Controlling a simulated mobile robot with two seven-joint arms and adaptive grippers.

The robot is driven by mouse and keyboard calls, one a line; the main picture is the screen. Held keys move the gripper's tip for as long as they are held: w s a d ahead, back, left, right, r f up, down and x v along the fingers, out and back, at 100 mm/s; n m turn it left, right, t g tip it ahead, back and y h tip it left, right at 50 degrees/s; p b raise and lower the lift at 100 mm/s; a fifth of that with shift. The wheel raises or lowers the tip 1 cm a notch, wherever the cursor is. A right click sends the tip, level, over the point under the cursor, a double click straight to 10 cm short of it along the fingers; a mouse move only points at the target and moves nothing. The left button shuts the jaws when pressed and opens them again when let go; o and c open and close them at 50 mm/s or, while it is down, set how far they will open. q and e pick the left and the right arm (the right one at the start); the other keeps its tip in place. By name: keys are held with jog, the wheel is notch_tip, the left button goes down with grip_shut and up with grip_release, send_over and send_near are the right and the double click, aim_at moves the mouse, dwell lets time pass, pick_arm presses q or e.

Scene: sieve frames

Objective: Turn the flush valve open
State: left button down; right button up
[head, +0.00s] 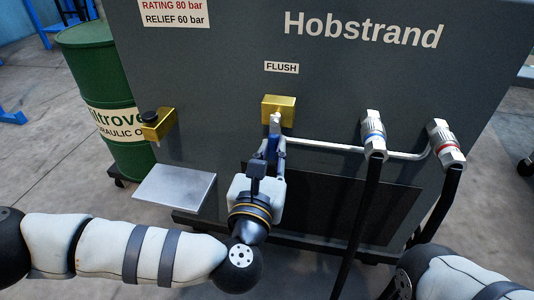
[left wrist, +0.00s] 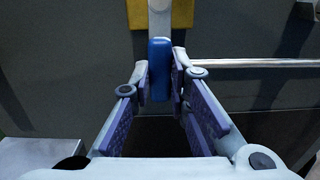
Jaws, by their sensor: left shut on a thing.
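The flush valve is a brass block (head: 278,109) on the grey panel, under the FLUSH label (head: 281,67). Its lever has a pale metal stem (head: 275,121) and points down from the block. The blue grip of the lever (left wrist: 160,62) shows in the left wrist view, with the brass block (left wrist: 182,14) above it. My left gripper (head: 271,151) is shut on this blue grip, with one finger on each side. In the head view the fingers partly hide the grip. Part of my right arm shows at the lower right, but its gripper is out of view.
A silver pipe (head: 325,144) runs right from the valve to two hose couplings (head: 374,134) (head: 444,142) with black hoses. A second brass fitting (head: 158,124) with a black knob and a metal shelf (head: 174,188) are at the left. A green drum (head: 100,80) stands beyond.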

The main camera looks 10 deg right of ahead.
pick_arm(q)
jog(key=shift+s+d+n, duration=0.1)
jog(key=shift+d+n, duration=0.05)
jog(key=shift+n, duration=0.15)
jog(key=c, duration=1.5)
grip_release()
jog(key=v, duration=1.2)
